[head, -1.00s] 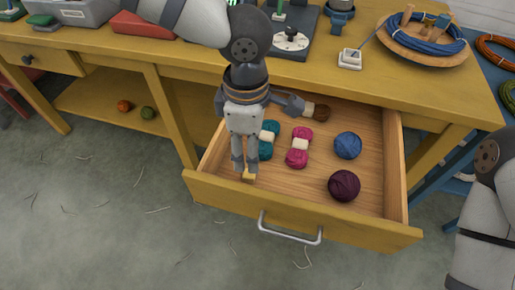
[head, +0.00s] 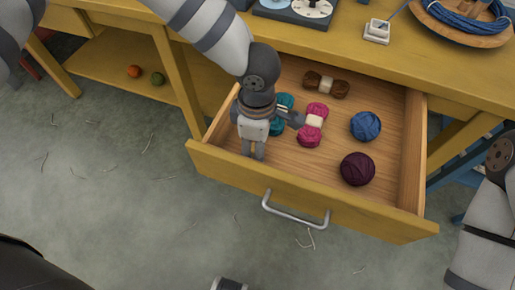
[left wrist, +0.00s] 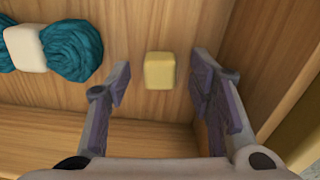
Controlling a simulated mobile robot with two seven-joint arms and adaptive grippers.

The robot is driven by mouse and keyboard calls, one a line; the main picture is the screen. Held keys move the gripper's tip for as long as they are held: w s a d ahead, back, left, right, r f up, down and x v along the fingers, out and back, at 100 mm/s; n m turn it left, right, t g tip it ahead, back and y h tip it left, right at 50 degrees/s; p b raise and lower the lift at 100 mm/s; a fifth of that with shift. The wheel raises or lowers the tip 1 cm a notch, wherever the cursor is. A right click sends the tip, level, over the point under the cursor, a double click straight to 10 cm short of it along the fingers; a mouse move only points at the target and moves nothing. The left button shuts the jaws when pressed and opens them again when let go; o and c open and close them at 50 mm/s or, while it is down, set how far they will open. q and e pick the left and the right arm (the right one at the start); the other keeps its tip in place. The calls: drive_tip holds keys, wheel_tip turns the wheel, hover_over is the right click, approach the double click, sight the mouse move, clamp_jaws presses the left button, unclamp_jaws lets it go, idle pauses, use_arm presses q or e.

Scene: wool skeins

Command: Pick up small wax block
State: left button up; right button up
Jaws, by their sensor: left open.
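The small wax block is a pale yellow cube (left wrist: 160,71) on the wooden drawer floor in the left wrist view. It lies ahead of the gap between my left gripper's (left wrist: 159,88) two fingers, which are apart with nothing held. In the head view my left gripper (head: 253,152) points down inside the open drawer, near its front left corner. The block does not show there; the gripper or drawer front hides it. My right gripper is out of view; only part of that arm shows at the right edge.
The drawer (head: 320,202) also holds a teal skein (left wrist: 72,50), a pink skein (head: 310,136), a brown skein (head: 312,80), a blue ball (head: 365,126) and a purple ball (head: 357,169).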

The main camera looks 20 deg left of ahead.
use_arm(q)
drive_tip(key=c, duration=1)
drive_tip(key=shift+o, duration=0.2)
